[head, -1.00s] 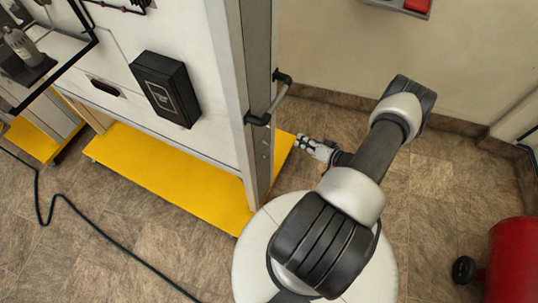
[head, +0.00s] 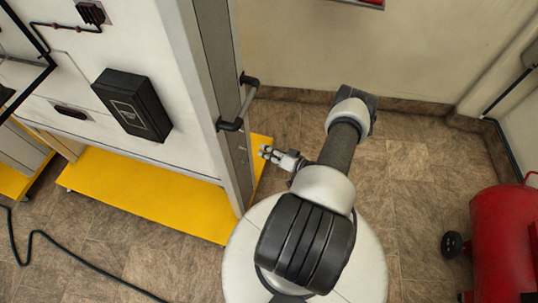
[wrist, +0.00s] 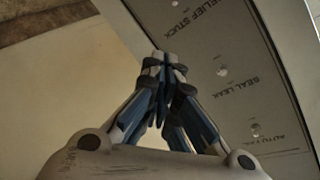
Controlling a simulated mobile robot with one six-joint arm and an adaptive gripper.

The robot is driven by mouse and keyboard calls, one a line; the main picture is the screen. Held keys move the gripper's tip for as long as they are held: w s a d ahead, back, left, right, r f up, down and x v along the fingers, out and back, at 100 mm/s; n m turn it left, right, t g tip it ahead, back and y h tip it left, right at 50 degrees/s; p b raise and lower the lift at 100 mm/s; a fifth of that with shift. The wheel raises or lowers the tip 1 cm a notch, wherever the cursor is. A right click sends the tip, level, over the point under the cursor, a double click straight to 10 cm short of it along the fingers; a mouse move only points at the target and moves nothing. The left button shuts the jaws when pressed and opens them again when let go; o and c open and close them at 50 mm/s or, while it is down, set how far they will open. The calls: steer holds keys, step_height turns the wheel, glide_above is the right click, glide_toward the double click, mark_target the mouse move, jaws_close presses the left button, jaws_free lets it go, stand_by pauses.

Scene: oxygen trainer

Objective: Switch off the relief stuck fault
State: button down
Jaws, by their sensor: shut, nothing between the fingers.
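My gripper (head: 265,152) is shut and empty beside the narrow grey end face of the trainer (head: 218,90) in the head view. In the wrist view my closed fingertips (wrist: 165,60) lie over the left edge of a grey side panel (wrist: 215,35). Small round switch-like fittings (wrist: 222,71) sit among the labels. The relief stuck switch is not clear; its on or off position cannot be told. I cannot tell whether the fingers touch the panel.
A black handle (head: 238,108) stands out from the trainer's end, above my gripper. A yellow base (head: 145,195) juts out below. A red tank (head: 502,240) stands at the right, a dark hose (head: 70,250) lies on the floor at left. Floor beyond my arm is clear.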

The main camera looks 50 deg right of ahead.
mark_target(246, 144)
steer(key=b+x, duration=0.1)
steer(key=x, duration=0.5)
steer(key=shift+a+f, duration=0.1)
steer(key=s+a+f, duration=0.1)
steer(key=s+a+f+b, duration=0.1)
steer(key=shift+s+a, duration=0.15)
steer(key=shift+a, duration=0.15)
steer(key=shift+a, duration=0.1)
